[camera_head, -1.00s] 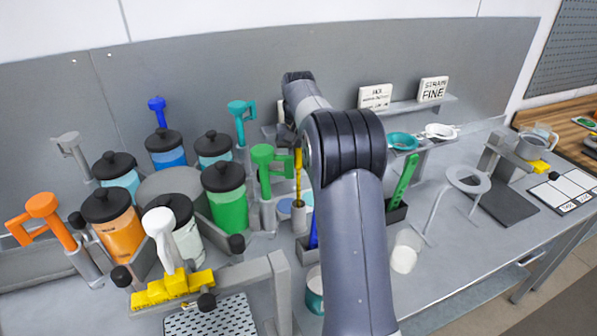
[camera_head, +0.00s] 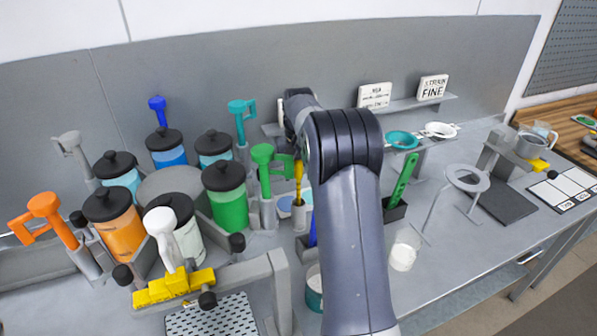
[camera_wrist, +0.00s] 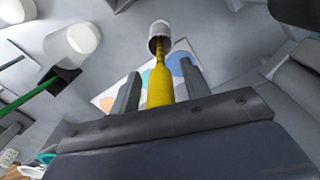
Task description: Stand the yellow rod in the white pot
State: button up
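The yellow rod (camera_head: 298,183) stands about upright with its lower end inside the white pot (camera_head: 301,216) in the head view. In the wrist view the yellow rod (camera_wrist: 160,86) runs between the fingers, and its thin end goes into the mouth of the white pot (camera_wrist: 160,29). My gripper (camera_wrist: 160,67) has one finger on each side of the rod, with a narrow gap showing on both sides. It looks open around the rod. In the head view my arm hides most of the gripper. How deep the rod sits is hidden.
Several lidded jars, including a green one (camera_head: 227,204), crowd the left. A green agitator handle (camera_head: 264,158) is close beside the rod. A green stick (camera_head: 403,180) leans in a dark holder to the right. A translucent cup (camera_head: 404,250) stands in front of it.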

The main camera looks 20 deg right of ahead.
notch_tip(320, 180, up, 12)
jog(key=shift+r+b, duration=0.1)
jog(key=shift+b, duration=0.5)
notch_tip(320, 180, down, 12)
jog(key=shift+r+p, duration=0.1)
jog(key=shift+p, duration=0.65)
notch_tip(320, 180, up, 2)
jog(key=shift+r+b, duration=0.1)
jog(key=shift+b, duration=0.3)
jog(key=shift+r, duration=0.7)
